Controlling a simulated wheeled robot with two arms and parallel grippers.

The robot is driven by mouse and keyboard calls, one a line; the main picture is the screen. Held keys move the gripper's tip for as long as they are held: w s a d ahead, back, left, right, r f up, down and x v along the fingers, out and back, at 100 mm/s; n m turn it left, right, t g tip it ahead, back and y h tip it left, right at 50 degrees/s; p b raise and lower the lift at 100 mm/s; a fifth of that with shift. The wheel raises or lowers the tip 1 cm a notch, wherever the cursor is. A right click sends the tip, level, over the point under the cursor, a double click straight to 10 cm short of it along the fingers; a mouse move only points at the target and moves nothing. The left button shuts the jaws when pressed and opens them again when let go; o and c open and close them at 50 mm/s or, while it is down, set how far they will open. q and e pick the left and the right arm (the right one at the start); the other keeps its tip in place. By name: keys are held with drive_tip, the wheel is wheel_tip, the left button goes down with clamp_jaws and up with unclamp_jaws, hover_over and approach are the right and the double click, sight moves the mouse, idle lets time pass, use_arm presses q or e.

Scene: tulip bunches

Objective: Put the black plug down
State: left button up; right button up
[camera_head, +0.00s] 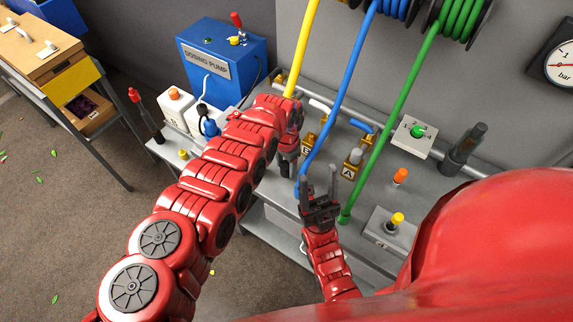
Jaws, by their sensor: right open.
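I cannot clearly pick out a black plug. A dark upright cylinder (464,150) stands at the back right of the grey bench, but I cannot tell whether it is the plug. My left gripper (288,165) points down over the middle of the bench, left of the blue hose; its fingertips are small and partly hidden. My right gripper (319,190) is open, with its two dark fingers apart and pointing away from me. Nothing shows between them. The blue hose (345,80) comes down to beside its left finger; I cannot tell whether they touch.
Yellow (302,45) and green (400,95) hoses hang from reels above the grey bench (265,225). Brass fittings (353,162) stand mid-bench. A grey box with a yellow knob (391,232) is at right. A blue dosing pump (222,60) and white canisters (174,108) stand left.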

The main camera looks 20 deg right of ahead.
sight(287, 166)
use_arm(q)
drive_tip(key=shift+o, duration=1)
drive_tip(key=shift+d, duration=0.15)
drive_tip(key=shift+r, duration=0.3)
wheel_tip(287, 166, up, 12)
drive_tip(key=b, duration=0.3)
drive_tip(key=shift+f, duration=0.15)
drive_tip(key=shift+s+f, duration=0.1)
